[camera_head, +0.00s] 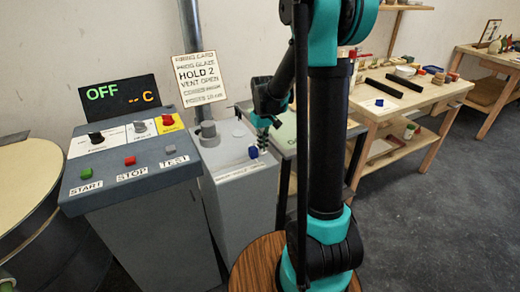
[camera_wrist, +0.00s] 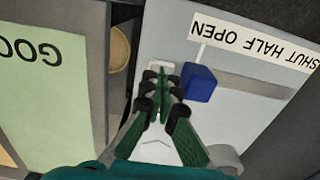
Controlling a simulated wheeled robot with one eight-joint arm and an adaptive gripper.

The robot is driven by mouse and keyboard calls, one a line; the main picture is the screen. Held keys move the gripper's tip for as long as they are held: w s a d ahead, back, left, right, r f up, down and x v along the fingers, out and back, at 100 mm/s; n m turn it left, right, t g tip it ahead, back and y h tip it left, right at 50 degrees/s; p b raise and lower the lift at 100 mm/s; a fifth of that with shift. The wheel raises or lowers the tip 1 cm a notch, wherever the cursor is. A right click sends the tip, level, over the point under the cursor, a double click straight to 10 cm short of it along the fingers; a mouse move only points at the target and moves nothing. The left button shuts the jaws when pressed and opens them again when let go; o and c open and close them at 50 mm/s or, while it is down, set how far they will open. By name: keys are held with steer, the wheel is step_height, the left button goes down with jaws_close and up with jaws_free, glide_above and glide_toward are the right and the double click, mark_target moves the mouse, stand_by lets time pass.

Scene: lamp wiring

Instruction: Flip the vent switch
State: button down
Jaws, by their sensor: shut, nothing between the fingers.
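The vent switch is a blue block knob (camera_head: 253,152) on the sloped top of a grey box (camera_head: 236,172). In the wrist view the blue knob (camera_wrist: 200,83) sits at the OPEN end of a grey slot (camera_wrist: 262,88). A label strip (camera_wrist: 255,42) reading SHUT, HALF, OPEN shows upside down beside it. My gripper (camera_wrist: 161,82) is shut and empty, just left of the knob in the wrist view; whether it touches the knob I cannot tell. In the head view my gripper (camera_head: 264,138) is at the knob's right side.
A control console (camera_head: 135,185) with START, STOP and TEST buttons stands left of the box. A card (camera_head: 200,78) above reads HOLD 2, VENT OPEN. A green panel marked GOO (camera_wrist: 45,90) lies on the wrist view's left. A workbench (camera_head: 410,98) stands at the right.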

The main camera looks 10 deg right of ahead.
steer(key=shift+r, duration=3.4)
steer(key=s+d+f+m+t, duration=0.1)
steer(key=s+f, duration=0.3)
steer(key=s, duration=0.7)
steer(key=s+d+f+m+t, duration=0.2)
steer(key=s+d+f+t, duration=0.1)
steer(key=s, duration=0.8)
steer(key=shift+f+m, duration=0.3)
steer(key=shift+f, duration=0.25)
